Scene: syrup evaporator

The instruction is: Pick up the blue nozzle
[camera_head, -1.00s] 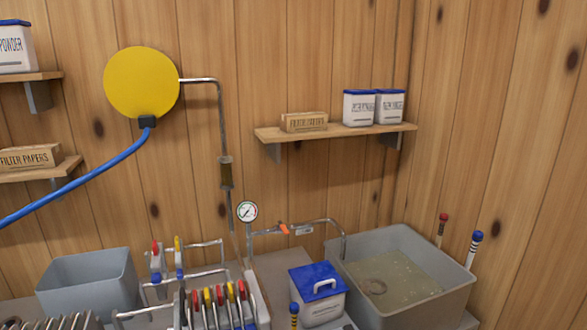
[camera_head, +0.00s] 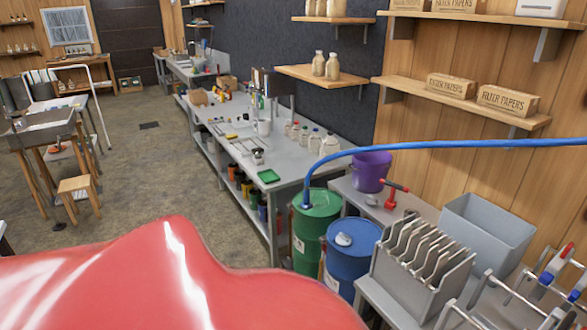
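No part that I can name for certain as the blue nozzle shows. At the right edge, a metal rack (camera_head: 495,282) holds slim pieces with coloured ends. One has a red end (camera_head: 559,258) with a small blue part (camera_head: 546,278) just below it. Another blue part (camera_head: 580,282) sits by the picture's edge and is cut off. These pieces are small, and I cannot tell what they are. Neither of my grippers is in view.
A slotted grey metal unit (camera_head: 418,278) and a grey bin (camera_head: 487,236) stand beside the rack. A blue hose (camera_head: 440,145) runs from a green drum (camera_head: 315,232) across the right side. A blue drum (camera_head: 350,255) stands close by. Open floor (camera_head: 140,165) lies left of the long workbench (camera_head: 290,165).

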